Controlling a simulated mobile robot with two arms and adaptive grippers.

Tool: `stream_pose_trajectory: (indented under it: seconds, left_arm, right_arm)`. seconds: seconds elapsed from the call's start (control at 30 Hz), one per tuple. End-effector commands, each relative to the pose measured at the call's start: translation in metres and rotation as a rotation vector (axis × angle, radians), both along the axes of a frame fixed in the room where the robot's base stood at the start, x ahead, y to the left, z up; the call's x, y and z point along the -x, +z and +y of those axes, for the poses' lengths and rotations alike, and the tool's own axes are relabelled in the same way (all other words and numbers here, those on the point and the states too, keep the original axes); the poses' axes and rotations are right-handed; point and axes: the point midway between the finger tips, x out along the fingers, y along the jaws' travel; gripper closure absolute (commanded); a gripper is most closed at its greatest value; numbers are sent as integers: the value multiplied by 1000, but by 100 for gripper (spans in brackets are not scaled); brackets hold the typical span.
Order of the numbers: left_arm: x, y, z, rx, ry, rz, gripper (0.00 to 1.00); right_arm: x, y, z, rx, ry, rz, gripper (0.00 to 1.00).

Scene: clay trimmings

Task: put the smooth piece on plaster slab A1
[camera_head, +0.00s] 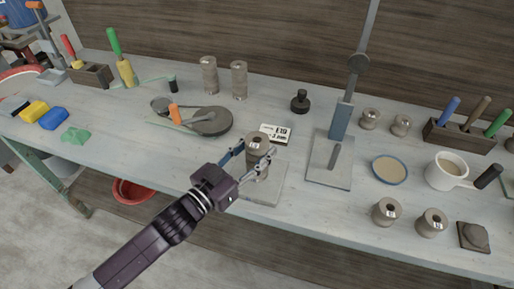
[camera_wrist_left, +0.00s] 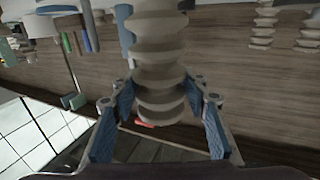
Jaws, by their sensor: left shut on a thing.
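My left gripper (camera_head: 257,160) is shut on a grey-brown clay piece (camera_head: 257,143) with a small light label on its top. In the left wrist view this piece (camera_wrist_left: 158,60) stands between the blue finger pads (camera_wrist_left: 160,125), and its side shows stacked ridges, not a smooth wall. The piece looks upright over a pale grey slab (camera_head: 264,194). I cannot tell whether it touches the slab. No mark reading A1 is legible on the slab. My right gripper is not in view.
A printed card (camera_head: 275,133) lies behind the slab. A lever press (camera_head: 329,172) stands to the right. Two labelled spools (camera_head: 387,211) (camera_head: 432,222), a blue-rimmed dish (camera_head: 390,170) and a mug (camera_head: 445,171) are farther right. A round dark disc (camera_head: 212,122) lies to the left.

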Motion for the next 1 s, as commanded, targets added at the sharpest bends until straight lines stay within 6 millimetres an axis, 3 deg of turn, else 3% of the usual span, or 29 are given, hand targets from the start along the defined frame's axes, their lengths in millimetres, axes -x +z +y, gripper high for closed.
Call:
stream_pose_trajectory:
  seconds: [0.2,0.53,1.0]
  left_arm:
    - [0,-1,0,0,0,1,41]
    - [0,4,0,-1,0,-1,41]
    - [60,-2,52,-1,1,4,41]
  right_arm:
    - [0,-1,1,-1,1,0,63]
    - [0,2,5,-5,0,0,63]
    - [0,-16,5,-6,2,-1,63]
